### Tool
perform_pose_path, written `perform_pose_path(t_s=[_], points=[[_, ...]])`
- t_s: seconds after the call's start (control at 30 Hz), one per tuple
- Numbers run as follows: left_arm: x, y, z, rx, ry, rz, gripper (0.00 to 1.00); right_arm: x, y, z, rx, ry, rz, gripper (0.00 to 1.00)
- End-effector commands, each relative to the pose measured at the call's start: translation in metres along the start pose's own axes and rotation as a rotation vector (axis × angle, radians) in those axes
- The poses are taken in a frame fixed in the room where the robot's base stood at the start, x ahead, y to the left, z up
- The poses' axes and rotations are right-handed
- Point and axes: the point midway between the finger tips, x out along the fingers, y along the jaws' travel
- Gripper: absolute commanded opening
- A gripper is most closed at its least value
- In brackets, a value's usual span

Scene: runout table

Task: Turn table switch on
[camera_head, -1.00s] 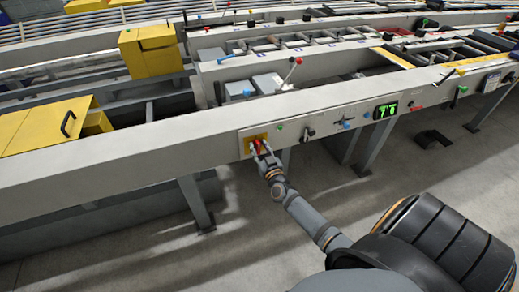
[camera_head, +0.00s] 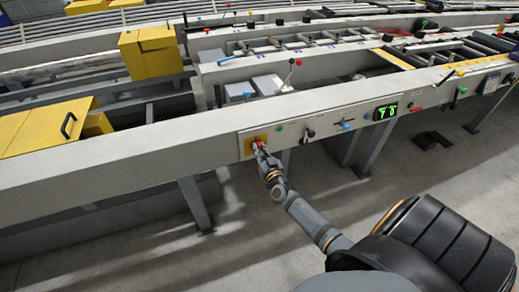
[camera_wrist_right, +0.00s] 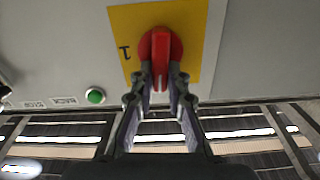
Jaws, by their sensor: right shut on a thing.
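The table switch is a red rotary knob (camera_wrist_right: 160,45) on a yellow square plate (camera_wrist_right: 195,30), set in the grey front panel of the runout table (camera_head: 105,170). In the right wrist view the knob's handle lies in line with the fingers, and a "1" mark shows on the plate to its left. In the head view the yellow plate (camera_head: 250,141) sits at the panel's left end. My right gripper (camera_wrist_right: 160,80) is shut on the knob's handle, one finger on each side. My left gripper is not in view.
A green button (camera_wrist_right: 95,96) is beside the plate. Further right on the panel are a black knob (camera_head: 308,133), a blue knob (camera_head: 346,126) and a green-lit display (camera_head: 385,112). Yellow boxes (camera_head: 150,52) stand at the left. The floor in front is mostly clear.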

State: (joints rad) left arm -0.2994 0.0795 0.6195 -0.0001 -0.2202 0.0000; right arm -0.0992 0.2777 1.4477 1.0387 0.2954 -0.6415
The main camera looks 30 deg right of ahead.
Motion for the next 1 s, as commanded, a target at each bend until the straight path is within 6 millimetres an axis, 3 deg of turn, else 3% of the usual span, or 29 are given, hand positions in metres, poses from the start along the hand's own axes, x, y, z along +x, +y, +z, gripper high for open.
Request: perform_pose_path(t_s=[1.0], points=[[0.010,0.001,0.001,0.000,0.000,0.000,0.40,0.000,0.015,0.009,0.928,-0.001,0.001,0.00]])
